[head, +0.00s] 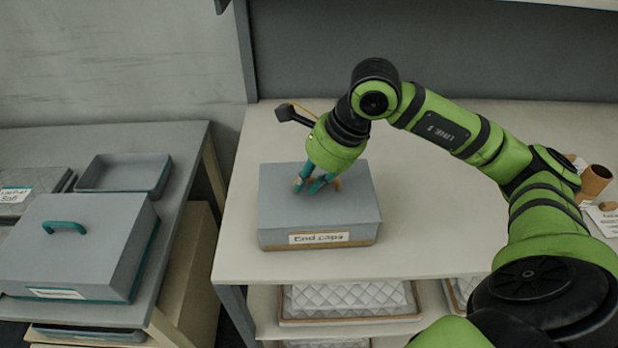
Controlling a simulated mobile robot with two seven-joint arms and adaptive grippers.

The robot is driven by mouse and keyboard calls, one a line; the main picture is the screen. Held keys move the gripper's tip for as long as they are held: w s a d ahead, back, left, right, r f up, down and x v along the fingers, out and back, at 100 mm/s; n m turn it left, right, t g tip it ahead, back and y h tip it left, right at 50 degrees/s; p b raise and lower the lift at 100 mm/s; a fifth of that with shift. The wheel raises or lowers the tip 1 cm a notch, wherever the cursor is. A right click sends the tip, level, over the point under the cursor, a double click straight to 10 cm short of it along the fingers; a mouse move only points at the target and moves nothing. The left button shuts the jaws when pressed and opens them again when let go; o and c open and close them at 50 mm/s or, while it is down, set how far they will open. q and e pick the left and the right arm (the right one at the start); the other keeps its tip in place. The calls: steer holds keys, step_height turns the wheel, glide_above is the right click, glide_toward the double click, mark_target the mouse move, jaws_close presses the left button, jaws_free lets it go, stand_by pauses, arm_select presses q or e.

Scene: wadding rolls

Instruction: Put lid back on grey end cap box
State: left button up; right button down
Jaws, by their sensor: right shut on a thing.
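The grey box labelled "End caps" (319,238) stands on the pale table. Its grey lid (350,208) lies level over the top, with a thin tan edge showing along the bottom front. I cannot tell whether the lid is fully seated. My right gripper (316,186) points down at the middle of the lid, its teal fingers shut on the lid's tan handle (337,184), which is mostly hidden by the fingers. My left gripper is not in view.
The pale table (430,235) is clear around the box. A cardboard tube (596,181) stands at the far right. On the left table are a grey box with a teal handle (75,245) and an empty grey tray (125,173). Quilted wadding (350,298) lies on the shelf below.

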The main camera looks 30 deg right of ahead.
steer(key=shift+f+b, duration=0.3)
steer(key=shift+b, duration=0.05)
stand_by(0.7)
steer(key=shift+a, duration=0.1)
steer(key=c, duration=1.1)
jaws_free()
steer(key=o, duration=0.5)
steer(key=shift+r, duration=0.1)
steer(key=shift+r, duration=0.1)
step_height(320, 180, up, 7)
steer(key=p, duration=0.4)
steer(key=shift+p, duration=0.35)
